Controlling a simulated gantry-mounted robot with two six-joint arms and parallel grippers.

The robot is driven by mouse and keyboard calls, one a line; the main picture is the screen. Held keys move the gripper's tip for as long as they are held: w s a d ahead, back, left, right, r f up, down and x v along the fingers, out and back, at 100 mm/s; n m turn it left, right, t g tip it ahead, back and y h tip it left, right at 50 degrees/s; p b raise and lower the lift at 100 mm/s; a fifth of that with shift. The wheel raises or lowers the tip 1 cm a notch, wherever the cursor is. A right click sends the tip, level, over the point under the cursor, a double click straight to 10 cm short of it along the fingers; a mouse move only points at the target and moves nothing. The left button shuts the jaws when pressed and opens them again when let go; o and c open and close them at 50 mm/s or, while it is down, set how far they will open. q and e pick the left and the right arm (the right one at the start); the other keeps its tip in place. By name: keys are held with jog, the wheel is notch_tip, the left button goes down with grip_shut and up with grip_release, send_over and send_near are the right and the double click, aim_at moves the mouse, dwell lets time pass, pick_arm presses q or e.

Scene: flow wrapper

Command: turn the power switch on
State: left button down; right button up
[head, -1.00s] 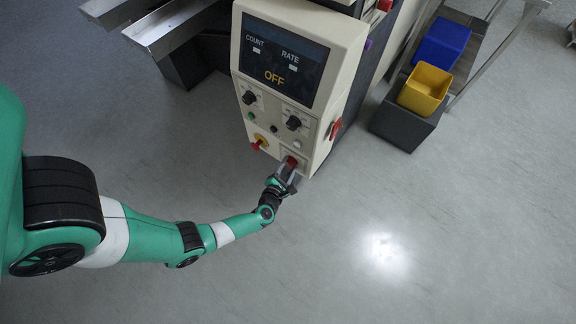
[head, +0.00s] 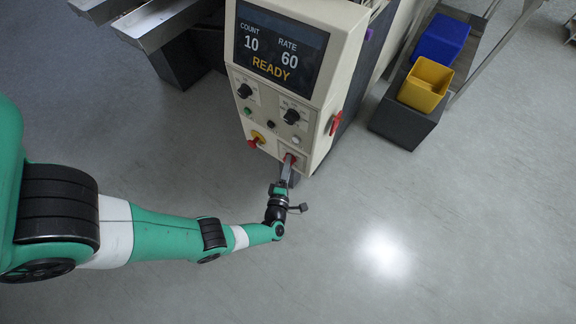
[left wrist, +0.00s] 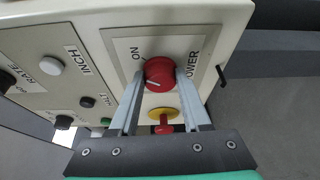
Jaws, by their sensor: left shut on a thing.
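The power switch is a red round knob (left wrist: 160,73) on a plate marked ON and POWER, in the middle of the left wrist view. Its white pointer line is level in that view. In the head view the switch (head: 291,158) is at the lower right of the control panel, partly hidden by the fingers. My left gripper (left wrist: 161,84) is shut on the knob, one finger on each side; it also shows in the head view (head: 287,170). The screen (head: 279,47) reads COUNT 10, RATE 60, READY. My right gripper is not in view.
The panel also carries black knobs (head: 291,116), a green button (head: 247,111), and a red and yellow emergency stop (head: 256,140) left of the switch. A red handle (head: 335,124) is on the side. Floor in front is clear. Yellow (head: 425,87) and blue (head: 440,40) bins stand right.

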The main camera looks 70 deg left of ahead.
pick_arm(q)
jog(key=shift+m, duration=0.6)
jog(key=shift+c, duration=1.8)
grip_release()
jog(key=p+v, duration=0.1)
jog(key=v, duration=1)
jog(key=shift+s+d+f, duration=0.2)
jog(key=shift+s+d, duration=0.05)
